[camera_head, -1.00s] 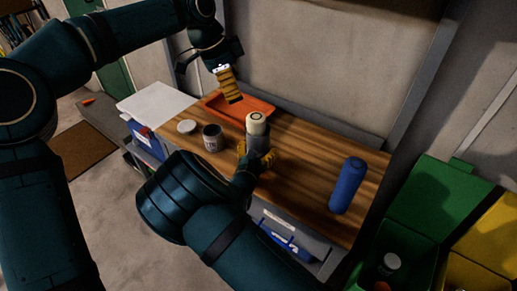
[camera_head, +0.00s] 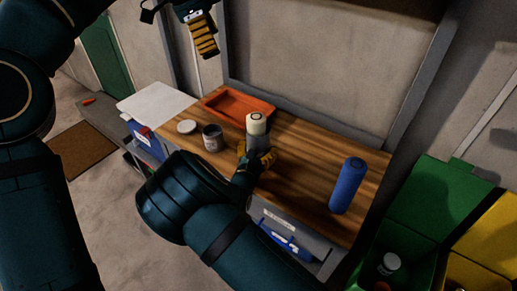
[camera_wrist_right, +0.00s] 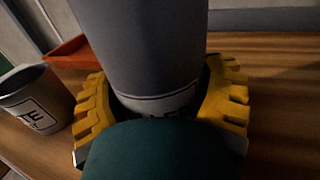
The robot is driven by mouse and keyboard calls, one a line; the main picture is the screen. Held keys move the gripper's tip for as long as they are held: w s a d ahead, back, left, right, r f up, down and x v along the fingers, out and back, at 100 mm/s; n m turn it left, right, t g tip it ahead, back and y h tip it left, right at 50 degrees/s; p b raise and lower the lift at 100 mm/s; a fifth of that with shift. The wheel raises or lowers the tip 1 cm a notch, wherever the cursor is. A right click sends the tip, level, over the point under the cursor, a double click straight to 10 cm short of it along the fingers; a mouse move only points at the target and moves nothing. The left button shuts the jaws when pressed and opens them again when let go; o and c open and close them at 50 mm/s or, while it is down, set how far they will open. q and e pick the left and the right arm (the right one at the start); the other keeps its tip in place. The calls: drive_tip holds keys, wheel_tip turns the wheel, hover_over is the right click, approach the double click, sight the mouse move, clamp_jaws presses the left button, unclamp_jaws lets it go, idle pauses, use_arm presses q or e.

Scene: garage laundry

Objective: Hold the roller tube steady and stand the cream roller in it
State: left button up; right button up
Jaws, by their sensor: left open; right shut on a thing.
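The cream roller (camera_head: 257,122) stands upright in the grey roller tube (camera_head: 257,142) on the wooden bench, its top end showing above the tube's rim. My right gripper (camera_head: 258,160) is shut around the lower part of the tube. In the right wrist view the yellow fingers of the right gripper (camera_wrist_right: 165,108) close on both sides of the grey tube (camera_wrist_right: 140,45); the roller is outside that view. My left gripper (camera_head: 206,42) is open and empty, high above the back of the bench and apart from the roller.
An orange tray (camera_head: 237,103) lies at the back of the bench (camera_head: 300,165). A labelled grey can (camera_head: 212,138) and a white lid (camera_head: 187,127) are left of the tube. A blue cylinder (camera_head: 348,186) stands to the right. Green and yellow bins are at far right.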

drive_tip(key=o, duration=1.1)
drive_tip(key=shift+c, duration=0.2)
drive_tip(key=v, duration=1.2)
